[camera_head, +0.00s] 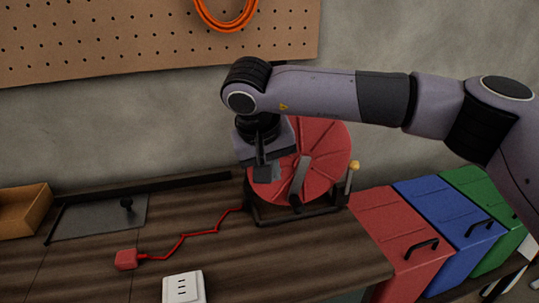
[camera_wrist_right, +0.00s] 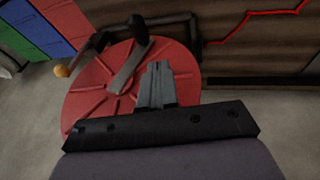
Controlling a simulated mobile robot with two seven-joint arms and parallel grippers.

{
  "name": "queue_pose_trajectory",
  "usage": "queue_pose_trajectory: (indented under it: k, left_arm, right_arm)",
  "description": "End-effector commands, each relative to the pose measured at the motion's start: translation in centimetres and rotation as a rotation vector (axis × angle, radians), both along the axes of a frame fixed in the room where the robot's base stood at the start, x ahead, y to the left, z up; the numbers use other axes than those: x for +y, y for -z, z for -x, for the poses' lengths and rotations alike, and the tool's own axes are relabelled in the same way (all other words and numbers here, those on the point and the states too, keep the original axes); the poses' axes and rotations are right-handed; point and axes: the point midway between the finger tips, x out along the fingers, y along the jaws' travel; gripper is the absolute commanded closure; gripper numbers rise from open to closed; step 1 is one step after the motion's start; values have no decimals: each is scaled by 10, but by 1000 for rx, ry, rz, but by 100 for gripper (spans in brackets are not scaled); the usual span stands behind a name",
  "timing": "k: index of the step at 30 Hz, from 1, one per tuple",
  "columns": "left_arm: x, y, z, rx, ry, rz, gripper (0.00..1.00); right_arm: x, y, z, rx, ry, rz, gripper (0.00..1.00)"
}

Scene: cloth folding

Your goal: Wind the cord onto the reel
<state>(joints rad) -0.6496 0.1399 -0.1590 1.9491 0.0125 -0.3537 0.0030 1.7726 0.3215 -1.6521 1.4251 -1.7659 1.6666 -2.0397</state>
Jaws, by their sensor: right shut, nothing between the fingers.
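The red reel (camera_head: 325,158) stands upright in a dark frame (camera_head: 300,213) at the back of the wooden bench; its ribbed face also shows in the right wrist view (camera_wrist_right: 88,103). A grey crank arm (camera_head: 300,178) crosses that face, with a dark knob (camera_wrist_right: 139,27) at its end. The red cord (camera_head: 184,235) lies in a zigzag on the bench, from a red block (camera_head: 125,260) to the reel's left side. My right gripper (camera_head: 264,172) is shut and empty in front of the reel's left part, pointing down; its fingers (camera_wrist_right: 157,76) hide some of the disc. My left gripper is not in view.
A white socket block (camera_head: 184,288) sits at the bench's front. A grey tray (camera_head: 100,217) and a brown box (camera_head: 24,211) are at the left. Red (camera_head: 394,235), blue (camera_head: 450,210) and green (camera_head: 487,200) bins stand right of the bench. A pegboard (camera_head: 120,35) hangs behind.

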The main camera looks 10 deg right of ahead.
Motion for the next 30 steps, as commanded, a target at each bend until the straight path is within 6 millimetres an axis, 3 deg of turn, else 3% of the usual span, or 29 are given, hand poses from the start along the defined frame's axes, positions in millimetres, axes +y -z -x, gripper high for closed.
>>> queue_pose_trajectory:
  k: [5, 12, 30]
  left_arm:
    - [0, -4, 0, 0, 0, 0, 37]
    - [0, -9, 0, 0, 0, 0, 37]
    - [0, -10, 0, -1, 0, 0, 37]
  right_arm:
    - [-10, 35, -11, 4, 1, 0, 100]
    - [-31, 59, -11, 0, 1, 0, 100]
    - [-37, 65, -11, -1, 0, 2, 100]
